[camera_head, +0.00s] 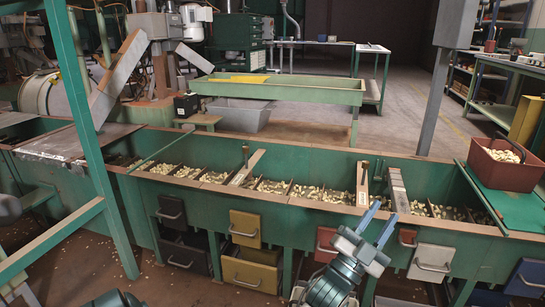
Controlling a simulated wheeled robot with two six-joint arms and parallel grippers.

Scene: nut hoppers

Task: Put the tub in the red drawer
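The tub (503,172) is reddish-brown, holds pale nuts with a dark handle above them, and sits upright at the right end of the green hopper bench. A red drawer front (325,240) shows in the bench face right of the yellow drawers, partly hidden behind my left gripper. It looks shut. A second small reddish front (407,237) shows right of the gripper, above a white drawer. My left gripper (386,210) is in front of the bench, its two blue fingers apart with nothing seen between them. It is well left of the tub. My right gripper is not in view.
The hopper trough (270,187) holds nuts between dividers. Black, yellow (245,228) and white drawers (434,262) line its front, and a blue drawer (527,278) stands at right. A green post (92,140) rises at left. A green board (510,205) lies beside the tub.

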